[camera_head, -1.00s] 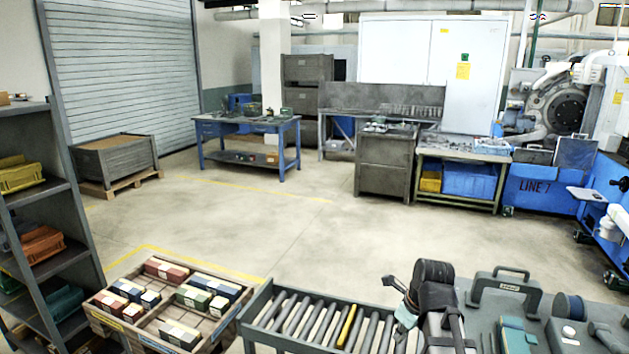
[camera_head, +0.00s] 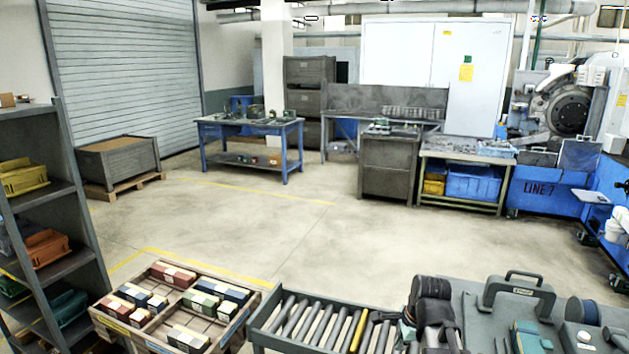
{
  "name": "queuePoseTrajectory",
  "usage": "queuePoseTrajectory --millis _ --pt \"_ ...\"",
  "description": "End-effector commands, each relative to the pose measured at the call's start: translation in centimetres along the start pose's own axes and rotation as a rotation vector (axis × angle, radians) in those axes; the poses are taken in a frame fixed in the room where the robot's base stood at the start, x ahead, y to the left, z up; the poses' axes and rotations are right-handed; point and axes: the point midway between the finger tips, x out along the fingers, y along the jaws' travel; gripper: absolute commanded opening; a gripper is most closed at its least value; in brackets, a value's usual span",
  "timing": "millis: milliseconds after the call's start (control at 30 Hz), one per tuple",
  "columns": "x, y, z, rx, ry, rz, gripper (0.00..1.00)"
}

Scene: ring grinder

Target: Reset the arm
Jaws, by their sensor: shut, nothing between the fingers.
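The lower part of my arm is cut off by the bottom edge of the picture.
A roller conveyor (camera_head: 262,323) with one yellow roller stands in front. Left of it is a wooden tray (camera_head: 238,331) of coloured blocks, then a shelf rack (camera_head: 88,215). A grey case (camera_head: 518,300) lies right of my gripper. The floor (camera_head: 290,235) beyond is clear.

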Motion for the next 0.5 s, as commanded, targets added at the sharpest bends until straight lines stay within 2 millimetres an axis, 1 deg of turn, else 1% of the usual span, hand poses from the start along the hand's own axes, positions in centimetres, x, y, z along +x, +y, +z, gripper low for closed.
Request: queuePoseTrajectory --millis 33,100,267,300,367,400,467,500 --pt "2.1 1.1 -0.1 -0.112 0.004 0.021 0.00" --pt "4.9 2.5 -0.2 -0.274 0.005 0.051 0.00" --pt "10.8 6.1 -0.3 -0.579 -0.013 0.124 0.00" --pt "12.2 7.1 -0.3 -0.645 -0.021 0.142 0.00" --pt "14.2 8.7 -0.2 -0.740 -0.037 0.170 0.00" --pt "15.5 9.8 -0.2 -0.800 -0.048 0.189 0.00" --pt "17.4 11.5 -0.1 -0.885 -0.067 0.217 0.00" --pt "18.6 12.8 0.0 -0.938 -0.081 0.236 0.00"
